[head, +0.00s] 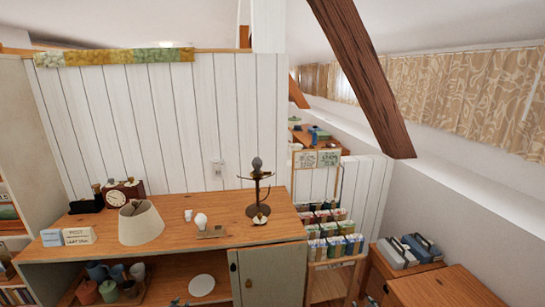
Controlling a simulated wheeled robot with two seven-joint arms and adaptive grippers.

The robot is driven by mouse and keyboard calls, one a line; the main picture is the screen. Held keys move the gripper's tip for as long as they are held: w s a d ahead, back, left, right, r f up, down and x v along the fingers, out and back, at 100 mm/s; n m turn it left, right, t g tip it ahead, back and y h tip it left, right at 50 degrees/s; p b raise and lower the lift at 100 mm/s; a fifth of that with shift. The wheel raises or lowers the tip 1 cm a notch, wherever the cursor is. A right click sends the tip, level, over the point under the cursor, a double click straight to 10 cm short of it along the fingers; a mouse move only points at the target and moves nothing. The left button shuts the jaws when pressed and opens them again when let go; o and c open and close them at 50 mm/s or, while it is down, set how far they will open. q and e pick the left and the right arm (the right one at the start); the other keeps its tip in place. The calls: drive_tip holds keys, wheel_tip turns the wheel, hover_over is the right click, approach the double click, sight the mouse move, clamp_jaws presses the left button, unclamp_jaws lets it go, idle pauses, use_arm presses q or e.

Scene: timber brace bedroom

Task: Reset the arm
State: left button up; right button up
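Only small bits at the bottom edge of the head view look like my grippers. The left one (178,302) shows in front of the cabinet's open shelf, and the right one (370,300) shows near the rack at lower right. Nearly all of both is cut off by the frame, so I cannot tell whether they are open or shut, or whether they hold anything. My arms are not visible. A wooden cabinet top (178,222) lies ahead, with a cream lampshade (140,223), a white bulb (200,221) and a dark metal lamp stand (258,190) standing on it.
A brown clock (124,194) and small boxes (78,236) stand at the cabinet's left. Cups (108,290) and a white plate (201,285) are on the shelf below. A packet rack (333,240) and a wooden surface (445,288) are at right. A slanted beam (362,75) crosses above.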

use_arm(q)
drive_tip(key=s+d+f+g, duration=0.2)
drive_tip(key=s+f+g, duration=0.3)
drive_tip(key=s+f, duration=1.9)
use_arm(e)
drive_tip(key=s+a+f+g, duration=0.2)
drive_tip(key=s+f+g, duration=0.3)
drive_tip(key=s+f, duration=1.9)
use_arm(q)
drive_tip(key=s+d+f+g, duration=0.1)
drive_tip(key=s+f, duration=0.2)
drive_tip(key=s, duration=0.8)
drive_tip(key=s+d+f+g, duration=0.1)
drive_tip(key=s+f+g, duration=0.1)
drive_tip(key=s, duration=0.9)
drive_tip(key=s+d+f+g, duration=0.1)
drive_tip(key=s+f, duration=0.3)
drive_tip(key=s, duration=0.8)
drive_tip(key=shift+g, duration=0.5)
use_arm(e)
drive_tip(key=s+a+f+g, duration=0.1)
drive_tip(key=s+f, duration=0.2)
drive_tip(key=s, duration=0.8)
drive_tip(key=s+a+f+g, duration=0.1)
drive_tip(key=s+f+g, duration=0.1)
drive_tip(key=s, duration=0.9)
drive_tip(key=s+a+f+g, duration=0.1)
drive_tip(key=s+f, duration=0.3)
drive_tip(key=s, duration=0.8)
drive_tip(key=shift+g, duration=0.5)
